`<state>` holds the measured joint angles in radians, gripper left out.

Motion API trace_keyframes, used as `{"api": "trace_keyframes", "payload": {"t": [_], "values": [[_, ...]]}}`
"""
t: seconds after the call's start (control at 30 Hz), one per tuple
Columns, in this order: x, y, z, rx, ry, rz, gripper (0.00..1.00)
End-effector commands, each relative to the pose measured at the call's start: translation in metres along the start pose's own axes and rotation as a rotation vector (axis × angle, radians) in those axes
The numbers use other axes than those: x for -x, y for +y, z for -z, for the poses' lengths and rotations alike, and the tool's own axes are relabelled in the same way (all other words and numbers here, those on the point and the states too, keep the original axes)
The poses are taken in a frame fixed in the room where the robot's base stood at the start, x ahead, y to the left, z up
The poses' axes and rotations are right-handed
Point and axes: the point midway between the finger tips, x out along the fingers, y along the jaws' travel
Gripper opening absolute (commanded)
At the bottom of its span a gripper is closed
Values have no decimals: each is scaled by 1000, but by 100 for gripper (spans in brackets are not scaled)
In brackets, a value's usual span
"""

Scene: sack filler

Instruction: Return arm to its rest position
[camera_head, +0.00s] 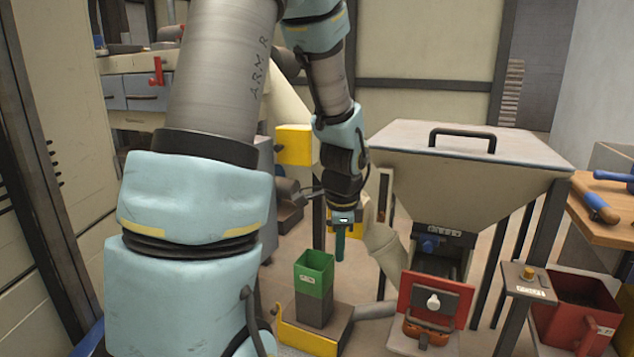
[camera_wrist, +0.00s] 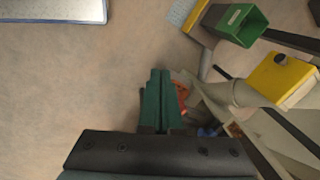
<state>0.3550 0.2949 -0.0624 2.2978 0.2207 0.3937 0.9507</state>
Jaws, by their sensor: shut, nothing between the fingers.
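My gripper (camera_head: 340,244) hangs from my blue-and-grey arm near the middle of the head view, pointing down. Its teal fingers are together with nothing between them. In the wrist view the shut fingers (camera_wrist: 158,98) show at the centre, above the floor. In the head view the gripper is above and to the right of a green-topped square container (camera_head: 314,275), apart from it, and left of the hopper. No task object other than my arm shows.
A lidded hopper (camera_head: 465,170) on dark legs stands to the right, with a red panel (camera_head: 434,298) at its outlet. A button box (camera_head: 528,280), a red bin (camera_head: 578,318) and a wooden bench (camera_head: 605,225) are farther right. A yellow box (camera_head: 294,146) is behind my arm.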

Motion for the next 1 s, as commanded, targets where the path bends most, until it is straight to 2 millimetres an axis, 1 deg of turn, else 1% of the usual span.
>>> {"api": "trace_keyframes", "payload": {"t": [0.03, 0.1, 0.2, 0.3, 0.5, 0.53, 0.77, 1.0], "values": [[9, 7, -22, 194, -3, -3, 0], [17, 18, -45, 447, -6, -11, 0], [26, 34, -72, 760, -11, -19, 0], [34, 49, -91, 1023, -14, -27, 0], [45, 78, -121, 1493, -18, -40, 0], [59, 74, -119, 1480, -18, -40, 0], [108, 64, -117, 1467, -19, -41, 0], [170, 53, -117, 1464, -19, -40, 0]]}}
